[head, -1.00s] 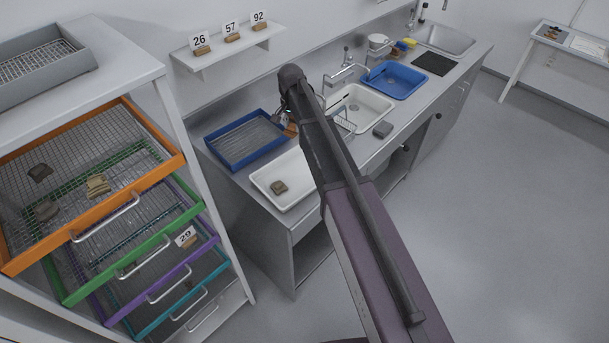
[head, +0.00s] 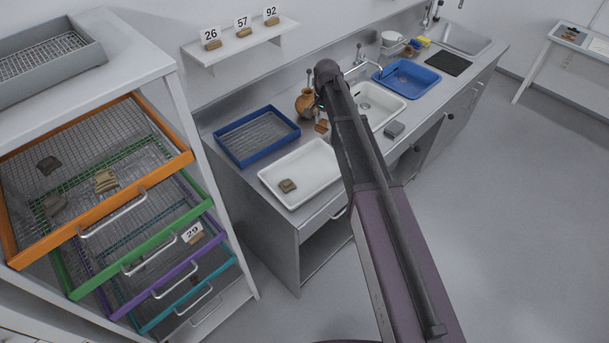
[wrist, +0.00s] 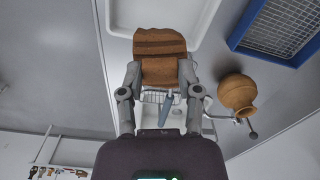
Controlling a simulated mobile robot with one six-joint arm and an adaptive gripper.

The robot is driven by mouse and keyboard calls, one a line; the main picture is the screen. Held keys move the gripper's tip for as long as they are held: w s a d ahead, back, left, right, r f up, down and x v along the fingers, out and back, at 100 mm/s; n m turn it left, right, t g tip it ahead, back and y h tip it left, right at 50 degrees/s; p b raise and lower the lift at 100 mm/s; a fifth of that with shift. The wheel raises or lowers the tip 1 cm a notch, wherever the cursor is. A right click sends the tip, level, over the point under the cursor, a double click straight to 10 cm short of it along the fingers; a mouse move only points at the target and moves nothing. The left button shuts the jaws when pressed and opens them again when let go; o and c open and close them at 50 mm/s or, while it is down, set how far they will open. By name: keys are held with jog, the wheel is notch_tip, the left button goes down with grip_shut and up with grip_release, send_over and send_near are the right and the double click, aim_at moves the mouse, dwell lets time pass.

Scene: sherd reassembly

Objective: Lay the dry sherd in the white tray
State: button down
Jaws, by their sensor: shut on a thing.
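My gripper (wrist: 160,78) is shut on an orange-brown ridged sherd (wrist: 160,50) in the wrist view. The sherd sticks out beyond the fingertips. In the head view a bit of this sherd (head: 321,126) shows left of my arm, which hides most of the gripper. The white tray (head: 268,176) stands on the counter, left of and nearer than the held sherd. Its rim also shows at the top of the wrist view (wrist: 200,30). A smaller grey-brown sherd (head: 288,186) lies in the tray's left part. The tray's right end is partly behind my arm.
A blue mesh-bottomed tray (head: 222,150) lies behind the white tray. A round orange-brown pot (head: 306,103) stands near the held sherd. The sink (head: 386,108) is to the right. An open orange drawer (head: 186,158) holds several sherds at left. Numbered cards stand on a wall shelf (head: 245,42).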

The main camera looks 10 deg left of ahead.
jog(key=s+f+m+b, duration=0.1)
jog(key=s+f+b, duration=0.3)
jog(key=s, duration=0.1)
jog(key=s+d+f+m+b, duration=0.1)
jog(key=s+f+b, duration=0.4)
jog(key=s+d+f+m+b, duration=0.1)
jog(key=s+f+b, duration=0.4)
jog(key=shift+s+d+f, duration=0.1)
jog(key=shift+s+f, duration=0.1)
jog(key=shift+s, duration=0.2)
jog(key=shift+w, duration=0.15)
jog(key=b, duration=0.2)
send_over(320, 165)
jog(key=s, duration=0.2)
jog(key=shift+w+f, duration=0.25)
jog(key=shift+f, duration=0.4)
jog(key=shift+w, duration=0.3)
jog(key=shift+w+f+b, duration=0.2)
jog(key=shift+f+b, duration=0.15)
jog(key=shift+f, duration=0.15)
jog(key=shift+w+f+b, duration=0.15)
jog(key=shift+f+b, duration=0.2)
jog(key=shift+f, duration=0.1)
jog(key=shift+f+b, duration=0.9)
jog(key=shift+b, duration=0.05)
jog(key=shift+f, duration=0.15)
